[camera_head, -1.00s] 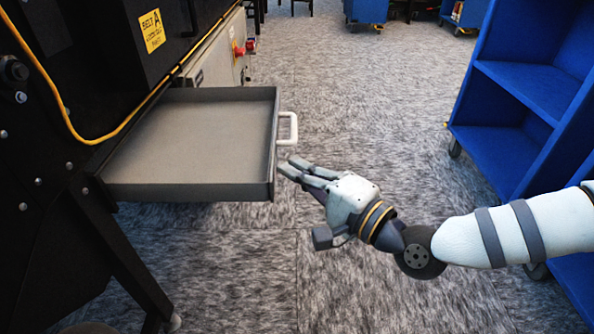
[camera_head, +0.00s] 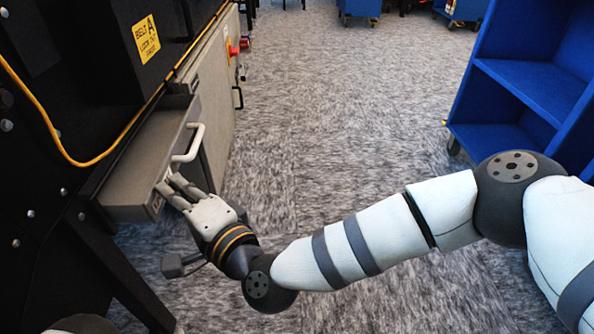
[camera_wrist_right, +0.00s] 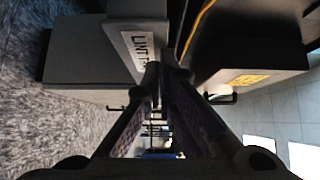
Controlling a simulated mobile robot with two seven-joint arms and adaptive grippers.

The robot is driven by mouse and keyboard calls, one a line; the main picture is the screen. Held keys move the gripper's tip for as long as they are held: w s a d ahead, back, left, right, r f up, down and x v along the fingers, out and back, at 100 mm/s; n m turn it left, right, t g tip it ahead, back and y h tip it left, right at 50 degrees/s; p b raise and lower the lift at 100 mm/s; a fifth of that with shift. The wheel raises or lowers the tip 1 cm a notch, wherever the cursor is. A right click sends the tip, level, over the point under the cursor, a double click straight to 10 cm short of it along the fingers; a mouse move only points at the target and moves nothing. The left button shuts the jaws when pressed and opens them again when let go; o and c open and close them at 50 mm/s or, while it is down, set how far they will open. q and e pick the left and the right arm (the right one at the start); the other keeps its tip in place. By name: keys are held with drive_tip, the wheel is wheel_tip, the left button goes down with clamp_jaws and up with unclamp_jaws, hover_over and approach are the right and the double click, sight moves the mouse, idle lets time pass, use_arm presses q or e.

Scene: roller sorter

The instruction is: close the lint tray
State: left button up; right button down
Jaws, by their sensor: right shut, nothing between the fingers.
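The lint tray (camera_head: 143,152) is a grey drawer low on the black machine at the left of the head view. My right gripper (camera_head: 170,187) is shut and empty. Its fingertips are at the near end of the tray front, beside the handle and not around it; they seem to touch the panel. In the right wrist view the fingers (camera_wrist_right: 165,75) reach the tray's front label (camera_wrist_right: 135,52), which they partly cover. My left gripper is not in view.
The black machine (camera_head: 40,190) has a yellow cable (camera_head: 60,140) and a yellow sign (camera_head: 146,39). Beyond the tray is a grey cabinet (camera_head: 214,95) with a red knob (camera_head: 233,51). A blue shelf cart (camera_head: 530,90) stands at the right. The carpet between is clear.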

sight(148, 202)
drive_tip(key=a+b, duration=0.1)
drive_tip(key=a, duration=0.4)
drive_tip(key=shift+s+a, duration=0.1)
drive_tip(key=shift+a, duration=0.65)
drive_tip(key=shift+r, duration=0.1)
